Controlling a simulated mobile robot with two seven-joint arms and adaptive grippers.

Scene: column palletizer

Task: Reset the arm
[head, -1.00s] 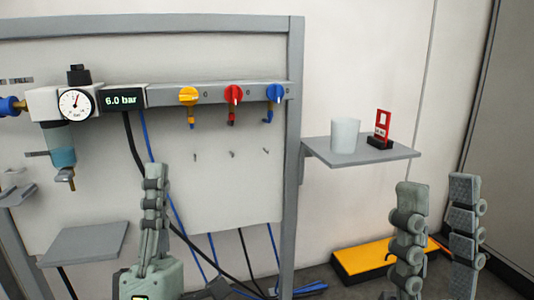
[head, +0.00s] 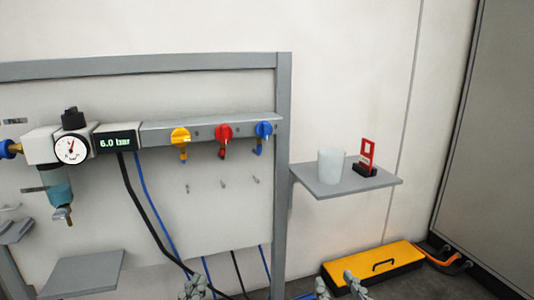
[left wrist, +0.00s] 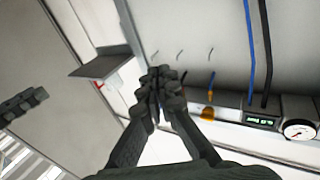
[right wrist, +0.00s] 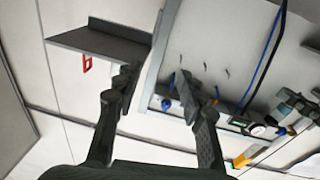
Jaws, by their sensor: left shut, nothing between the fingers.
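My left gripper (head: 193,288) shows only as a fingertip at the bottom edge of the head view, in front of the panel's lower part. In the left wrist view its fingers (left wrist: 158,88) meet, with nothing between them. My right gripper (head: 341,285) shows as two separate fingertips at the bottom of the head view, in front of the yellow case. In the right wrist view its fingers (right wrist: 158,88) are spread apart and empty. The rest of both arms is out of the head view.
The panel carries a gauge (head: 72,149), a pressure display (head: 117,143), and yellow (head: 181,137), red (head: 223,133) and blue (head: 264,129) valves. A side shelf (head: 345,180) holds a white cup (head: 331,165) and a red tag (head: 367,156). A yellow case (head: 375,266) lies on the floor.

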